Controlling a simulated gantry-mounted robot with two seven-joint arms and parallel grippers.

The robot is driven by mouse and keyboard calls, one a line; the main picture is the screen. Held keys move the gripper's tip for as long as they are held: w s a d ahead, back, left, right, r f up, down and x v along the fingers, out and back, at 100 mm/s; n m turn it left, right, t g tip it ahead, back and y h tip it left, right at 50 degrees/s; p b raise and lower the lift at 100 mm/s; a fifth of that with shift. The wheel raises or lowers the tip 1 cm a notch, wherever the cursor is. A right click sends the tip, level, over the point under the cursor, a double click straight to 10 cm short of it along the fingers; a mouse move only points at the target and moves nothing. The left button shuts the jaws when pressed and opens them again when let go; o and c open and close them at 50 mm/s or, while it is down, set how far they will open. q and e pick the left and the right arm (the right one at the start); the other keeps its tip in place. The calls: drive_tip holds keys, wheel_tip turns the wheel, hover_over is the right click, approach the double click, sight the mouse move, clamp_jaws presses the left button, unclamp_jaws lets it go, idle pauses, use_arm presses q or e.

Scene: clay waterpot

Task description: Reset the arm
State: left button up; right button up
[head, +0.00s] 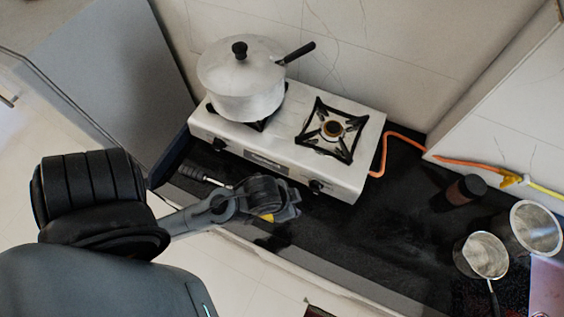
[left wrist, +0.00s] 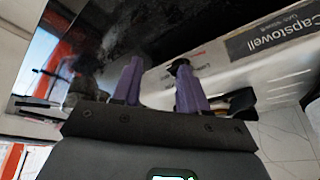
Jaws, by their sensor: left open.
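My left arm comes in from the left in the head view. My left gripper (head: 288,212) is over the black counter, close in front of the white gas stove (head: 265,163). In the left wrist view its two purple fingers (left wrist: 160,78) stand apart with nothing held between them. A dark stove knob (left wrist: 181,63) shows behind the fingertips. Most of the gripper's fingers are hard to make out in the head view. My right gripper is in neither view.
A lidded silver pot (head: 240,85) stands on the left burner; the right burner (head: 333,129) is bare. An orange hose (head: 385,150) runs right. A dark jar (head: 465,191), a small saucepan (head: 485,255) and a metal container (head: 536,228) stand right. The middle counter (head: 380,235) is clear.

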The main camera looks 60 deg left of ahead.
use_arm(q)
drive_tip(key=s, duration=0.1)
drive_tip(key=s+g, duration=0.1)
drive_tip(key=shift+s+a+f+n, duration=0.25)
drive_tip(key=shift+s+a+n, duration=0.05)
